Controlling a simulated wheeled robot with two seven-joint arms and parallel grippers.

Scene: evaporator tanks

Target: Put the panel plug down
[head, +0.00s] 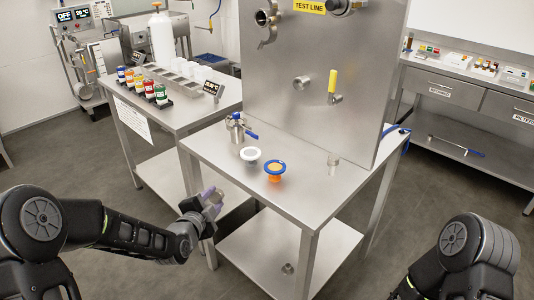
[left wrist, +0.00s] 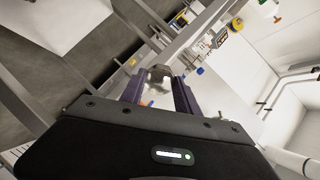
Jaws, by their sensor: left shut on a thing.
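My left gripper (head: 212,203) is in front of the left front corner of the steel table (head: 225,160), apart from it. Its purple fingers are shut on a small grey metal piece, which I take to be the panel plug (left wrist: 158,76). In the left wrist view the plug sits between the tips of my left gripper (left wrist: 160,90); in the head view the fingers largely hide it. The upright steel panel (head: 300,85) stands at the back of the table. My right arm shows at the bottom right, but its gripper is out of view.
On the table stand a metal valve with a blue handle (head: 236,128), a white ring piece (head: 250,155), a blue-rimmed orange piece (head: 274,170) and a small clear or metal cylinder (head: 333,162). The table's front part is clear. A side table (head: 205,102) holds several coloured bottles.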

